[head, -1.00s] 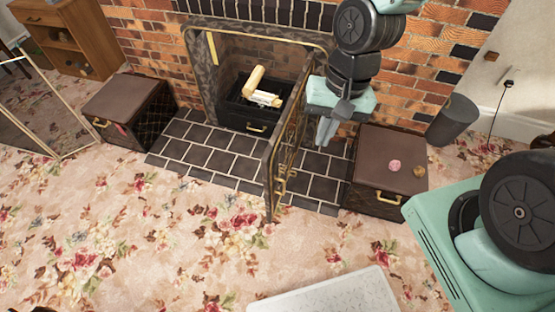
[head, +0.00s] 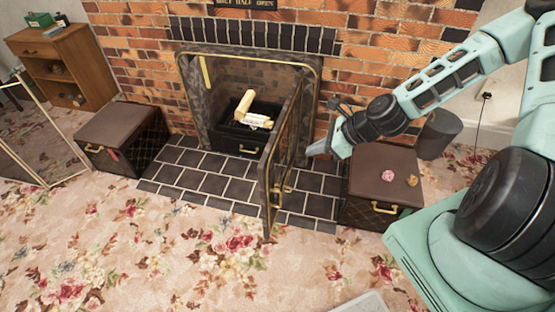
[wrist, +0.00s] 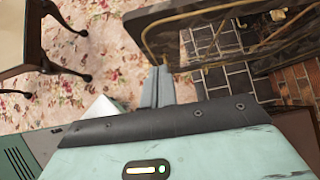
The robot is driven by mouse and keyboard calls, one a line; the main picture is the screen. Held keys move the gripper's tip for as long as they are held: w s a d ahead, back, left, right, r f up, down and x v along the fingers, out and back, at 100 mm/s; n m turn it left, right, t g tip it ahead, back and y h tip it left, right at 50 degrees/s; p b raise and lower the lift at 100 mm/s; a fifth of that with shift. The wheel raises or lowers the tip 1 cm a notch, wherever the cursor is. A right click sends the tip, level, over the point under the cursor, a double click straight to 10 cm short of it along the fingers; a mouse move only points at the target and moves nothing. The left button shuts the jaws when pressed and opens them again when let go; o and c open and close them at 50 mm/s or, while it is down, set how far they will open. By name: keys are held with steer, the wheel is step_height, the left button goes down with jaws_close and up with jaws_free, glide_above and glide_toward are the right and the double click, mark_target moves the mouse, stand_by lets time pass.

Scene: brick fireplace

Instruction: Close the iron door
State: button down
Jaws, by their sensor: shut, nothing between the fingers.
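The iron door (head: 280,155) of the brick fireplace stands open, swung out from the right side of the opening over the dark tiled hearth. It has a dark frame, brass trim and a brass handle (head: 277,190). My gripper (head: 313,150) is shut and empty, just right of the door's outer face, between it and the right-hand box. In the wrist view, my gripper's fingers (wrist: 157,85) are together close to the dark door panel with brass trim (wrist: 200,18); I cannot tell whether they touch it.
A brown box (head: 385,180) with small items on top stands right of the hearth, below my arm. Another brown box (head: 118,130) stands left. A log grate (head: 240,138) sits inside the fireplace. The hearth (head: 205,170) left of the door and the flowered carpet in front look clear.

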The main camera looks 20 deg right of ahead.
mark_target(269, 161)
steer(key=shift+w+a+r+x, duration=0.2)
steer(key=shift+a+r+x, duration=0.15)
steer(key=shift+x, duration=1.55)
steer(key=shift+w+a+r+x, duration=0.2)
steer(key=shift+r+x, duration=0.1)
steer(key=shift+x, duration=1.65)
steer(key=shift+w+a+r+x, duration=0.15)
steer(key=shift+a+r+x, duration=0.2)
steer(key=shift+x, duration=1.55)
steer(key=shift+a, duration=0.1)
